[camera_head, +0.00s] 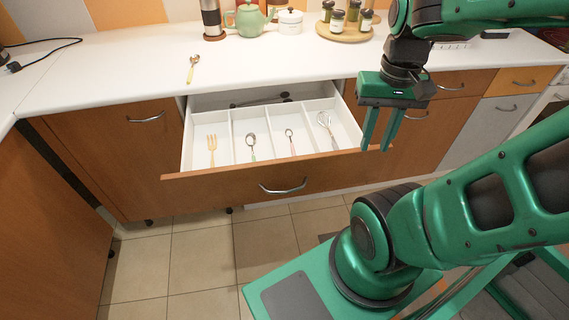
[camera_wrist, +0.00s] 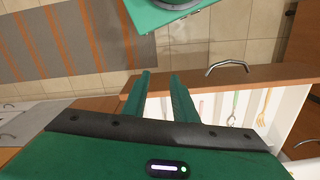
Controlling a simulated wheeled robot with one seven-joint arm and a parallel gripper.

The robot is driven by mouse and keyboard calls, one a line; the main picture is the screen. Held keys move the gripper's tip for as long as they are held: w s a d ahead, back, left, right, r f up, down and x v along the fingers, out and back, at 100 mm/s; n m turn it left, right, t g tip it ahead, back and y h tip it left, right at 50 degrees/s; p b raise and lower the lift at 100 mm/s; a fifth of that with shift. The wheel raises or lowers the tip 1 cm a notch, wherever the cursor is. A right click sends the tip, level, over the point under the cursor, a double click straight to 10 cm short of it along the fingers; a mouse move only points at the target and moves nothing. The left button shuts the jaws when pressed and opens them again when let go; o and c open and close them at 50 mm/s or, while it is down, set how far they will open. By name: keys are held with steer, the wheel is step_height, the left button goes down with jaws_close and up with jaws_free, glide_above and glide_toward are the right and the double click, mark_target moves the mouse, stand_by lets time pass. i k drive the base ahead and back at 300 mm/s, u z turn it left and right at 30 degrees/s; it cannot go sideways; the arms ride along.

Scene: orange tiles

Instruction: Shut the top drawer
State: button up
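The top drawer (camera_head: 262,181) stands pulled out below the white counter, with a wooden front and a metal handle (camera_head: 283,188). Inside is a white divided tray holding a yellow fork (camera_head: 212,148), spoons and a whisk (camera_head: 325,123). My gripper (camera_head: 377,148) points down near the drawer's right front corner, with its two fingers apart and nothing between them. In the wrist view the open fingers (camera_wrist: 159,84) show near one end of the drawer front (camera_wrist: 265,75). I cannot tell whether they touch it.
The counter (camera_head: 130,75) carries a spoon (camera_head: 194,66), a green teapot (camera_head: 249,18), a white pot (camera_head: 290,21) and a round tray of jars. A side cabinet (camera_head: 50,220) stands at left. The tiled floor (camera_head: 195,255) before the drawer is clear.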

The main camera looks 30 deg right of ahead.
mark_target(234, 179)
steer(key=u, duration=0.75)
steer(key=k, duration=1.15)
steer(key=z, duration=0.7)
steer(key=i, duration=1)
